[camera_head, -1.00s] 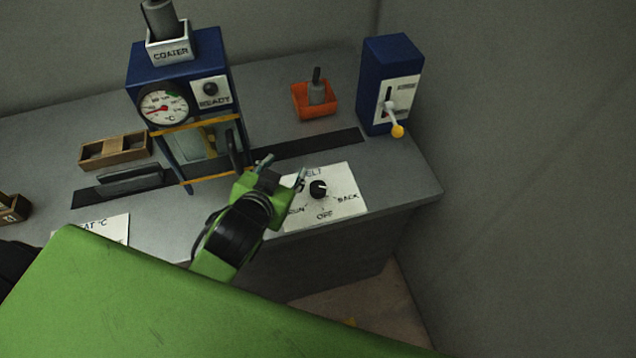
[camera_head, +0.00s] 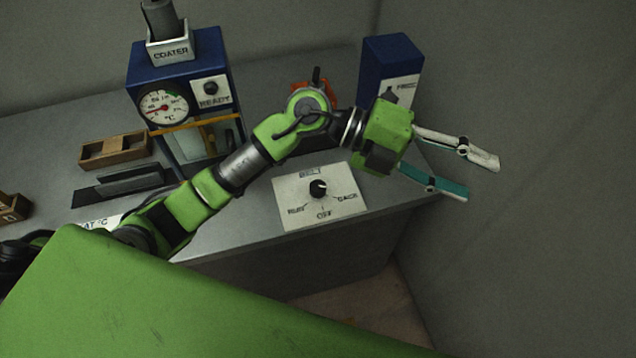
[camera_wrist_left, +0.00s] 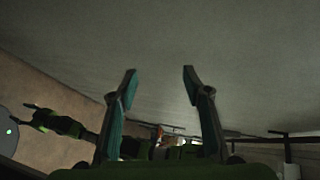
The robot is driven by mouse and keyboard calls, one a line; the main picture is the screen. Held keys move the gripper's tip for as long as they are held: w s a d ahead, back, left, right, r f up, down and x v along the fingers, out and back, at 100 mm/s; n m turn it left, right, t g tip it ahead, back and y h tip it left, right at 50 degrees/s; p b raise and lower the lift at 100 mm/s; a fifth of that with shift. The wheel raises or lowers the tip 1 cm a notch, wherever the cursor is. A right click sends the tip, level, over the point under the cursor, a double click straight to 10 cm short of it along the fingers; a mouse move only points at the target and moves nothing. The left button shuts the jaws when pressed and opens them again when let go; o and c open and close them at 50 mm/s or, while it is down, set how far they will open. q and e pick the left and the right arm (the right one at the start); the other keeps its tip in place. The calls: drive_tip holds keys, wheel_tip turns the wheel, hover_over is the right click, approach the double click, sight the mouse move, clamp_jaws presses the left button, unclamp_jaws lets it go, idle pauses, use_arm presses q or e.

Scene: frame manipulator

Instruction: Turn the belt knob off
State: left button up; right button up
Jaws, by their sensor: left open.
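The belt knob (camera_head: 318,188) is a round black knob on a white panel (camera_head: 290,213) labelled BELT, with RUN at the left, OFF at the bottom and BACK at the right. Its small white mark is too small for me to tell which label it points to. My left gripper (camera_head: 477,179) is open and empty, right of and away from the knob, out past the bench's right end. Its two fingers also show apart in the left wrist view (camera_wrist_left: 160,76). A green and black arm part shows at the left there, perhaps my right arm; its jaw state is unclear.
My left arm crosses above the bench (camera_head: 240,225). A blue switch box (camera_head: 388,62) stands behind the left gripper, its lower part hidden. A blue coater (camera_head: 180,75) with a gauge stands left; an orange tray (camera_head: 298,87) is mostly hidden. The wall is at the right.

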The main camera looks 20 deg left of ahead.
use_arm(q)
drive_tip(key=w+a+f+y, duration=0.2)
drive_tip(key=a+f+y, duration=0.4)
drive_tip(key=f, duration=0.2)
drive_tip(key=n+y, duration=0.3)
drive_tip(key=y, duration=0.7)
hover_over(318, 186)
wheel_tip(318, 186, down, 4)
wheel_tip(318, 186, down, 13)
drive_tip(key=p, duration=0.2)
drive_tip(key=shift+f+p, duration=0.2)
drive_tip(key=shift+p, duration=0.1)
drive_tip(key=shift+c, duration=0.5)
drive_tip(key=c, duration=1)
